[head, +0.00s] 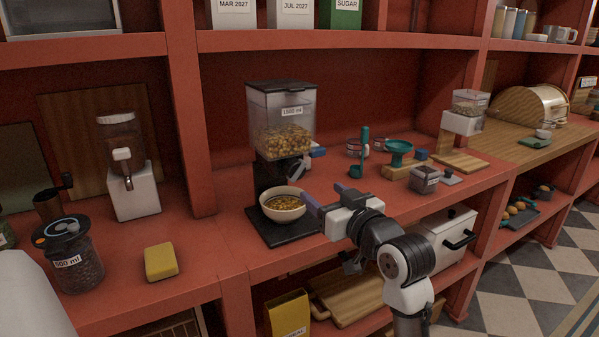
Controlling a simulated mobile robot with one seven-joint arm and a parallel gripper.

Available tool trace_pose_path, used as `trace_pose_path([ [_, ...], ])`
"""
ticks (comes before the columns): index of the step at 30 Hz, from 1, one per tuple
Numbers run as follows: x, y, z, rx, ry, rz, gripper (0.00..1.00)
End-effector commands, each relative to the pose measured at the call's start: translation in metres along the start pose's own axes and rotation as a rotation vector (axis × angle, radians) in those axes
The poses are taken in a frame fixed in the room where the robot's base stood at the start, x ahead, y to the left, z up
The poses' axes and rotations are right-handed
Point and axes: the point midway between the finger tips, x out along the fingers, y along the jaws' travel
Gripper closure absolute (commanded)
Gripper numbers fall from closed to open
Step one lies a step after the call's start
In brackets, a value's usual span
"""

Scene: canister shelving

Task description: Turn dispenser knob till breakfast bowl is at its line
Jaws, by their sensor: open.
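The dispenser (282,125) stands on the red shelf, a clear hopper with tan cereal above a black base. The breakfast bowl (283,207) is cream and sits on the black base under the hopper, with yellowish-brown contents inside. I cannot make out its line. My gripper (322,196) is open and empty. Its fingers are just right of the bowl, below the knob; I cannot tell whether they touch the bowl.
A teal ladle (360,158), a teal funnel (399,153) and a small dark-filled container (425,179) stand to the right. A yellow sponge (161,261), a jar (75,262) and a white dispenser (131,180) are at left. Uprights divide the shelf.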

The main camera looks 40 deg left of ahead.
Motion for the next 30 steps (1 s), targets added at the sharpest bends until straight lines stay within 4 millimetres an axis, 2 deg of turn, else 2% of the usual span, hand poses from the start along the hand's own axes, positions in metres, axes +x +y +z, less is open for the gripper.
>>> trace_pose_path([
  [9,0.070,-0.001,-0.004,0.000,-0.001,-0.002,0.38],
  [15,0.100,0.000,-0.003,0.000,0.001,0.000,0.38],
  [21,0.113,0.000,-0.001,-0.002,0.002,0.001,0.38],
  [29,0.113,0.000,-0.001,-0.002,0.002,0.002,0.38],
  [30,0.113,0.000,-0.001,-0.002,0.002,0.002,0.42],
])
